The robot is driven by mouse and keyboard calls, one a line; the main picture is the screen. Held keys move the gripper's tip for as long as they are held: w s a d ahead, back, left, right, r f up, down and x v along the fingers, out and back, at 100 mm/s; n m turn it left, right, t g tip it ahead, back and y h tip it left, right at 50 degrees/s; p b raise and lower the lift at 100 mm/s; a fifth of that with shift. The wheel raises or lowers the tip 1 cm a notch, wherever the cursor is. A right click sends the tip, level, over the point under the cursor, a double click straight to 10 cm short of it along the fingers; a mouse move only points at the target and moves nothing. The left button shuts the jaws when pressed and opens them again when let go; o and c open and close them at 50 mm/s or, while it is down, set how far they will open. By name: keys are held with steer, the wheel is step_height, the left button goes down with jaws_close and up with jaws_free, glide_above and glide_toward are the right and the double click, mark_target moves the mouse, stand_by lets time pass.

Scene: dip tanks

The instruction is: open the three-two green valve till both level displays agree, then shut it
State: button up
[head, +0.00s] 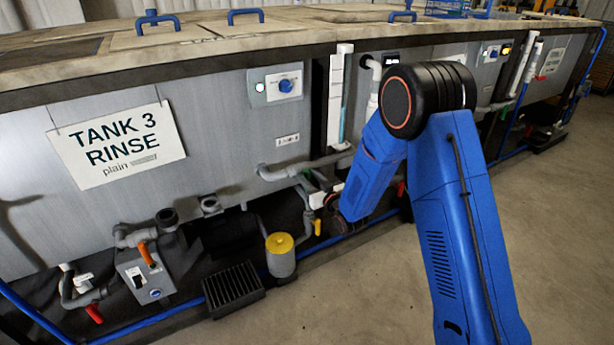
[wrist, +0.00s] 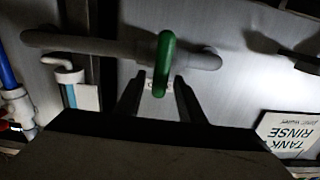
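The green valve handle (wrist: 164,65) shows in the wrist view, on a grey horizontal pipe (wrist: 110,47) against the tank wall. My gripper (wrist: 160,84) has its two dark fingers apart, one on each side of the lower part of the handle in the picture. Gaps show between the handle and the fingers, so it does not look gripped. One small dark display (head: 391,60) shows beside the arm, with digits too small to read. I cannot make out a second display.
The tank 3 sign (head: 118,145) hangs left; it shows upside down in the wrist view (wrist: 290,134). A yellow-topped canister (head: 280,255), a grey pump box (head: 145,272) and a black grate (head: 232,288) stand low by the tanks. The floor at right is clear.

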steer(key=shift+w+a, duration=0.35)
steer(key=shift+w, duration=0.25)
steer(key=shift+c, duration=0.6)
jaws_close()
